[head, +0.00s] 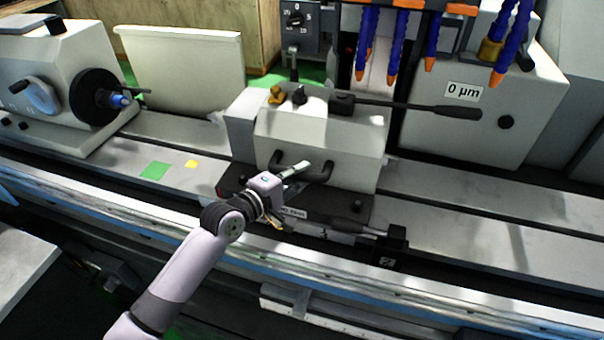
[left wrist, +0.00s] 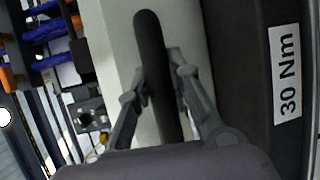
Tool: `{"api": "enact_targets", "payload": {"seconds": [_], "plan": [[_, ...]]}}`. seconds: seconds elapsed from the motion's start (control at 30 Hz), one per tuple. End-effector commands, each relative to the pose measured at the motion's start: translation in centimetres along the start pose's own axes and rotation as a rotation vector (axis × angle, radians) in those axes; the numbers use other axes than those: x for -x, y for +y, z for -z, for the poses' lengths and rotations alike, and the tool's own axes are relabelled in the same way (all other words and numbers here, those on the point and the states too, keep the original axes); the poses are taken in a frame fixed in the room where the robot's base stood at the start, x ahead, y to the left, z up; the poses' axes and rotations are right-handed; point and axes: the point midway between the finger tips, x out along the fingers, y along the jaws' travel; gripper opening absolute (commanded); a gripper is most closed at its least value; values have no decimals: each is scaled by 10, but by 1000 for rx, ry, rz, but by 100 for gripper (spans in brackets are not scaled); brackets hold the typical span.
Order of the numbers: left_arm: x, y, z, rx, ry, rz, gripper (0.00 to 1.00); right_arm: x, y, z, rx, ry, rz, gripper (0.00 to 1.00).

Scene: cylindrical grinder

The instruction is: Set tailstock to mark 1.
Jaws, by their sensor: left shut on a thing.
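The tailstock (head: 330,135) is a pale grey block on a dark base, standing on the machine bed near the middle of the head view. A black handle (head: 319,176) is on its front face. My left gripper (head: 292,178) is shut on this handle. In the left wrist view the two fingers of the left gripper (left wrist: 157,78) lie on either side of the black handle bar (left wrist: 148,40). A green mark (head: 154,170) and a yellow mark (head: 191,164) lie on the bed left of the tailstock; no numbers are readable on them. My right gripper is not in view.
A workhead with a black disc (head: 95,98) stands at the left end of the bed (head: 440,200). A long black lever (head: 410,107) reaches right from the tailstock top. Blue hoses (head: 435,40) hang behind. A "30 Nm" label (left wrist: 287,70) is on the dark base.

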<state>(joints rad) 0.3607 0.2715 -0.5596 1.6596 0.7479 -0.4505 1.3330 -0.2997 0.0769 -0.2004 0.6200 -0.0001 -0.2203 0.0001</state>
Motion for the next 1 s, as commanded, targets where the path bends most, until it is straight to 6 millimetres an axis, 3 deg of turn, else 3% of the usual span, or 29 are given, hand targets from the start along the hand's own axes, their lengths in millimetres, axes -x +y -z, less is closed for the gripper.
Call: {"api": "enact_targets", "payload": {"seconds": [0.03, 0.23, 0.27, 0.57, 0.87, 1.0], "plan": [[3, 0, 10, 0, 12, 1, 0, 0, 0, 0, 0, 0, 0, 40], [3, 0, 11, -3, 15, 0, 0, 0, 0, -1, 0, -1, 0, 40], [3, 0, 11, -3, 15, 0, 19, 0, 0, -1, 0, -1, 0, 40], [2, 0, 9, -2, 11, 0, 39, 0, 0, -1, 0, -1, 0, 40], [3, 0, 8, -2, 10, 0, 40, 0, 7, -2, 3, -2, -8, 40], [14, -1, 8, -1, 11, 0, 40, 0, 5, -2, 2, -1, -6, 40]]}}
